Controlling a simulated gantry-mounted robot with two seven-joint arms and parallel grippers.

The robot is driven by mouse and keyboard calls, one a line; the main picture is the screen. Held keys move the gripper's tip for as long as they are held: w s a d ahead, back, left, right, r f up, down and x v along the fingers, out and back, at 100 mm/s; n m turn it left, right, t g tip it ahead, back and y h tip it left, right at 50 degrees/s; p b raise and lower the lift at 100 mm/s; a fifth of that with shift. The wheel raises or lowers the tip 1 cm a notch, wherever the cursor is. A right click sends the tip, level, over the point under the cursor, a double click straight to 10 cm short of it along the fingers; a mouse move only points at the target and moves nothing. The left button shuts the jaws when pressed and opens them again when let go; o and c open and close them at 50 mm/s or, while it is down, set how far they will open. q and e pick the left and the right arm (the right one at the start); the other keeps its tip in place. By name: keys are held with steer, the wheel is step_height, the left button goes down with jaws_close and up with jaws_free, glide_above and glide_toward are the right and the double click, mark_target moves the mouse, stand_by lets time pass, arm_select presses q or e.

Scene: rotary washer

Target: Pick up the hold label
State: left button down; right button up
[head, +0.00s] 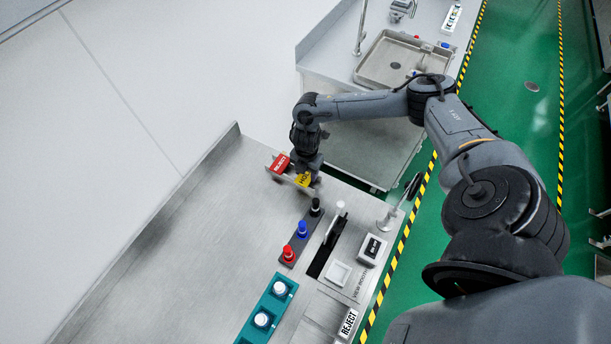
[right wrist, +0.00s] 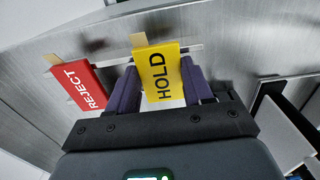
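The yellow hold label (head: 304,179) stands at the rack near the back edge of the steel counter. My right gripper (head: 305,172) is right above and around it. In the right wrist view the hold label (right wrist: 160,75) sits between the two purple fingers of the right gripper (right wrist: 162,82), one finger close along each side. I cannot tell whether the fingers press on it. Its tan tab shows at its top, by the metal rail. My left gripper is not in view.
The red reject label (head: 280,163) is just left of the hold label, and it also shows in the right wrist view (right wrist: 78,86). A teal holder (head: 268,308) is nearer. Open counter lies left.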

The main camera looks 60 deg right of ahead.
steer(key=c, duration=0.4)
steer(key=shift+o, duration=0.2)
steer(key=shift+r, duration=0.15)
